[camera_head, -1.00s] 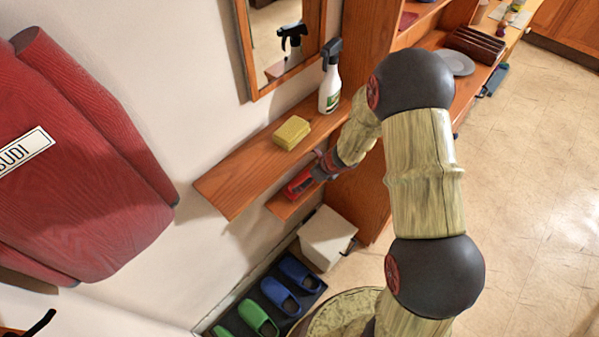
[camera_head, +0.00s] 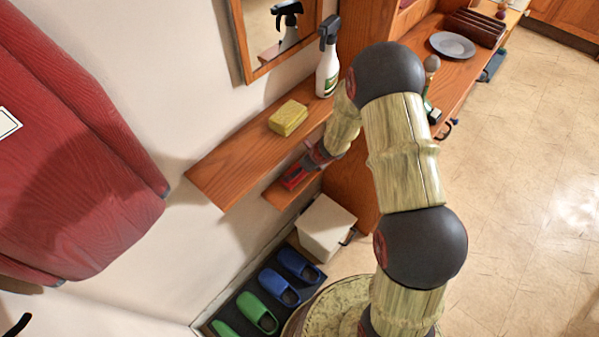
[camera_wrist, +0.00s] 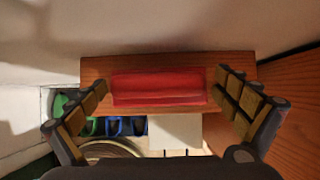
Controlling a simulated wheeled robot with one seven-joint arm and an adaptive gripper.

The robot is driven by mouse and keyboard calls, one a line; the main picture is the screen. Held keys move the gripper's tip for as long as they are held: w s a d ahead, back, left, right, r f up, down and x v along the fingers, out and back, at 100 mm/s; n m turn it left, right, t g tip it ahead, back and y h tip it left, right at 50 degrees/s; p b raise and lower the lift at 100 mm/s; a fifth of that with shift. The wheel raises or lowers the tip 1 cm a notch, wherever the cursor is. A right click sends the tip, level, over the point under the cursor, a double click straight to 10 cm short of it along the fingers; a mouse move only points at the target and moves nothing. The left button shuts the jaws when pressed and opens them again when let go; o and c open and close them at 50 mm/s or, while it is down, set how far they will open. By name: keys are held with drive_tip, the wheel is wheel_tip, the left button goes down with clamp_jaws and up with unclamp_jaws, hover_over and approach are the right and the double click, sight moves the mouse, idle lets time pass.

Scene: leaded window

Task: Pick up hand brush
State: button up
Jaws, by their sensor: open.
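A red oblong thing, which looks like the hand brush (camera_wrist: 158,88), lies on a small wooden lower shelf (camera_wrist: 235,67). In the head view, part of the red brush (camera_head: 294,177) shows on that shelf, below a longer shelf. No bristles can be made out. My gripper (camera_wrist: 160,92) is open, with one finger off each end of the red thing in the wrist view. A narrow gap shows on each side. I cannot tell whether the fingertips are down level with it. In the head view my gripper (camera_head: 309,164) is at the brush, partly hidden by the upper shelf and my wrist.
The upper shelf (camera_head: 225,172) overhangs close by, with a yellow sponge (camera_head: 288,118) and a spray bottle (camera_head: 328,72). A wooden side panel (camera_wrist: 285,105) stands at the right. A white bin (camera_head: 325,227) and slippers (camera_head: 278,287) are below. Open floor lies right.

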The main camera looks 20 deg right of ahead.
drive_tip(key=shift+s, duration=0.1)
drive_tip(key=shift+c, duration=0.7)
drive_tip(key=shift+w+a+f, duration=0.15)
drive_tip(key=shift+w, duration=0.05)
drive_tip(key=c, duration=0.4)
drive_tip(key=shift+s, duration=0.1)
drive_tip(key=c, duration=0.6)
drive_tip(key=shift+c, duration=0.2)
